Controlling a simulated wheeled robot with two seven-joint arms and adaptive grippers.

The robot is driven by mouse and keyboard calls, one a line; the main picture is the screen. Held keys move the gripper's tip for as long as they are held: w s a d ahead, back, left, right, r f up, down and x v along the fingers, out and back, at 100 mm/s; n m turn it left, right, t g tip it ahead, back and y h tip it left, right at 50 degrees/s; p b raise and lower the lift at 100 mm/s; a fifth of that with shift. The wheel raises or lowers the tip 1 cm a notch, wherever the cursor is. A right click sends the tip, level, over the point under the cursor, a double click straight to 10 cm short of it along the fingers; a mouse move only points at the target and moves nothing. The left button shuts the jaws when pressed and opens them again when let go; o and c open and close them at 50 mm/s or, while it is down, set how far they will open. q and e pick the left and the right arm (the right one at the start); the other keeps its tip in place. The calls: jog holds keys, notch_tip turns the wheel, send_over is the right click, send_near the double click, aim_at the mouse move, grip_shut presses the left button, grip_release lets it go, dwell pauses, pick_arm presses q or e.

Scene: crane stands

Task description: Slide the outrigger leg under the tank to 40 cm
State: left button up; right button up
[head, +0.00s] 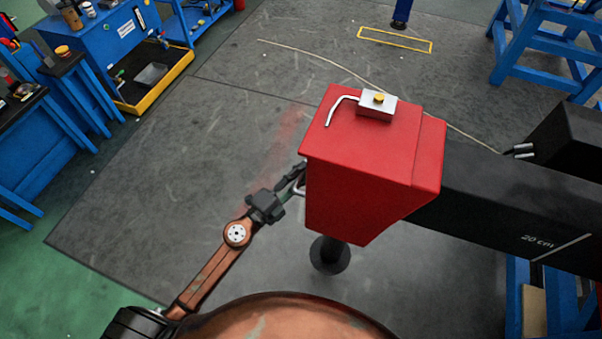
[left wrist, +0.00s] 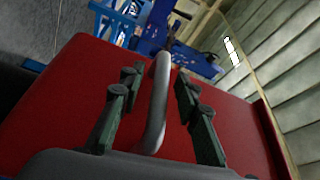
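A red box-shaped leg head (head: 360,165) sits at the left end of the black outrigger beam (head: 480,190). A round black foot (head: 330,262) shows below it. A white line with "20 cm" (head: 537,241) is on the beam, clear of the red head; no 40 cm mark shows. My left gripper (head: 292,182) is at the head's left face. In the left wrist view, its fingers (left wrist: 155,112) stand on both sides of a grey bar handle (left wrist: 158,95), with gaps to it. A metal block with a yellow button (head: 378,103) and bent rod is on top. My right gripper is out of view.
Blue workbenches (head: 115,45) and a yellow-edged tray (head: 155,75) stand at the upper left. Blue trestles (head: 545,45) are at the upper right. A thin pale line (head: 330,62) crosses the floor. The dark floor left of the red head is clear.

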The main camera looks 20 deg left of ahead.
pick_arm(q)
jog(key=shift+c, duration=0.7)
jog(key=c, duration=0.6)
grip_shut()
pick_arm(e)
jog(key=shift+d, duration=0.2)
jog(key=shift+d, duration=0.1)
pick_arm(q)
jog(key=shift+d, duration=0.1)
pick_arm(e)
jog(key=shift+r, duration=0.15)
pick_arm(q)
jog(key=shift+s+d+r+p, duration=0.1)
jog(key=shift+d+p, duration=0.2)
jog(key=shift+p, duration=0.2)
jog(key=shift+d, duration=0.35)
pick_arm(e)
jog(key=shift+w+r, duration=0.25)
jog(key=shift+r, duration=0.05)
pick_arm(q)
jog(key=o, duration=0.6)
grip_release()
jog(key=shift+o, duration=0.7)
jog(key=shift+a, duration=0.2)
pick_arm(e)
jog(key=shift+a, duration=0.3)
